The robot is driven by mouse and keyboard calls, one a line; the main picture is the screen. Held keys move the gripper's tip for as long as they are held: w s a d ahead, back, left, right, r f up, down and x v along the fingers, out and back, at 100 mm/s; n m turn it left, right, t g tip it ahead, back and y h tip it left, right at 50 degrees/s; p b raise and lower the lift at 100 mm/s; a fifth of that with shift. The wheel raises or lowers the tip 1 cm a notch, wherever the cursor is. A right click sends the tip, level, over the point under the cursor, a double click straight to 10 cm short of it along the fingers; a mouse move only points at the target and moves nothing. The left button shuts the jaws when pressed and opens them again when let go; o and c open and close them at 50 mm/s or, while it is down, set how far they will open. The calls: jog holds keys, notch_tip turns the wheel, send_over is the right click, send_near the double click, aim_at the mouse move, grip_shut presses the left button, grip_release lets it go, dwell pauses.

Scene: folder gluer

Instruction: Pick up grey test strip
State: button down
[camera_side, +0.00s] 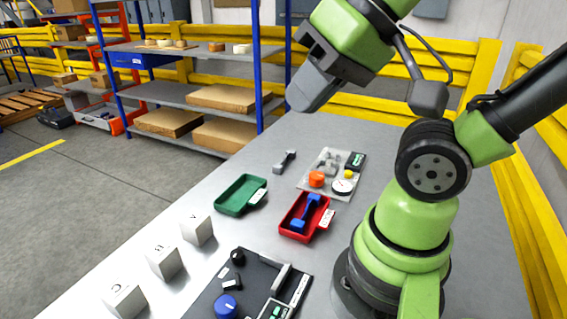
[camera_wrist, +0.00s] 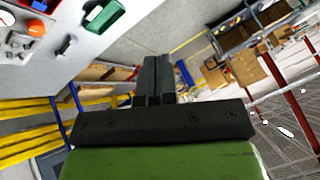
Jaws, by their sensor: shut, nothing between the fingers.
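The grey test strip (camera_side: 285,161) lies flat on the grey table, between the green tray and the clear panel with knobs. In the wrist view the grey test strip (camera_wrist: 67,46) shows small at the upper left. My gripper (camera_side: 300,103) is shut and empty, high above the table and well apart from the strip. In the wrist view my gripper (camera_wrist: 158,62) has its dark fingers together, with shelves and floor behind them.
A green tray (camera_side: 229,203) looks empty. A red tray (camera_side: 291,226) holds a blue strip (camera_side: 305,213). A panel with knobs (camera_side: 309,182), a black control panel (camera_side: 209,300) and lettered white blocks (camera_side: 163,263) stand on the table (camera_side: 160,215). Shelves stand behind.

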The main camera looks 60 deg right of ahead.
jog(key=c, duration=0.8)
grip_release()
jog(key=shift+o, duration=0.2)
